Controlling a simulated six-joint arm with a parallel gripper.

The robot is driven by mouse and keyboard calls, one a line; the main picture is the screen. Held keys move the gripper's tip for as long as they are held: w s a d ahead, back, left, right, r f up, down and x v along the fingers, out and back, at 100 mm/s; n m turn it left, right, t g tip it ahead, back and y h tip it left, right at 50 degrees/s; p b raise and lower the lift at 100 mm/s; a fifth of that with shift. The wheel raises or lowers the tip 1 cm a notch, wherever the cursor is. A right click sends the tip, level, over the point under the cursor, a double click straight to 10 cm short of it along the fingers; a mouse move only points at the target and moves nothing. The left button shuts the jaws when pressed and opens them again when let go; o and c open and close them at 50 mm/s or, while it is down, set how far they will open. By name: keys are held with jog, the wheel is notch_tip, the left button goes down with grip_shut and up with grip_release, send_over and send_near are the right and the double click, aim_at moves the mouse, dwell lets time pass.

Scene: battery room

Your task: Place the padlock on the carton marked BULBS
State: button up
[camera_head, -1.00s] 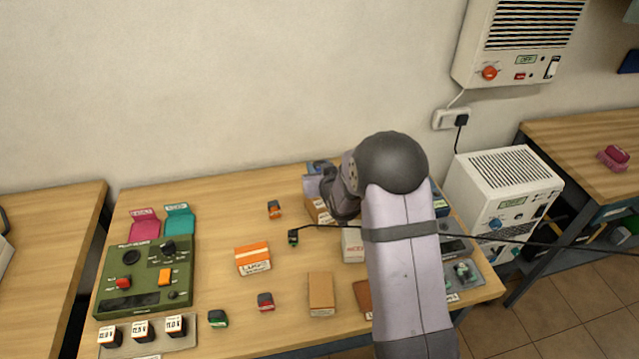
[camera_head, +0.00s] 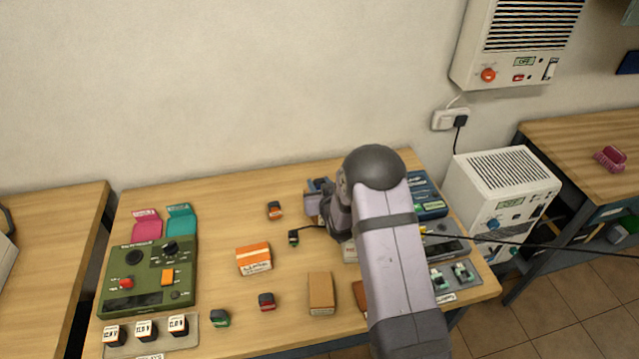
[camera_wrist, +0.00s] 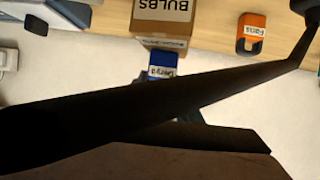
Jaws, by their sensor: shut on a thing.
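The brown carton marked BULBS (camera_wrist: 165,28) stands at the top of the wrist view. In the head view the carton (camera_head: 313,217) is mostly hidden by my gripper and a grey-purple part. A blue padlock with a white label reading about "Darya" (camera_wrist: 163,67) shows just beyond the carton's edge in the wrist view. It also shows as a small blue piece (camera_head: 318,184) in the head view. My gripper (camera_head: 322,196) is shut on this blue padlock, close to the carton. The fingertips and any contact with the carton are hidden.
An orange padlock labelled "Faris" (camera_wrist: 250,33) sits beside the carton. An orange-white box (camera_head: 254,259) and a brown box (camera_head: 321,294) stand nearer. Bare tabletop lies left of the orange padlock.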

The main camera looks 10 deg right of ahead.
jog(key=shift+f+b, duration=0.2)
jog(key=shift+b, duration=0.1)
jog(key=o, duration=1.1)
jog(key=shift+r, duration=0.2)
jog(key=shift+r+p, duration=0.1)
jog(key=shift+p, duration=0.3)
jog(key=shift+s+r+b, duration=0.15)
jog(key=shift+s+b, duration=0.35)
jog(key=shift+s, duration=0.15)
jog(key=b+v, duration=0.3)
jog(key=v, duration=0.7)
jog(key=shift+s+r, duration=0.2)
jog(key=shift+s, duration=0.05)
jog(key=shift+s, duration=0.1)
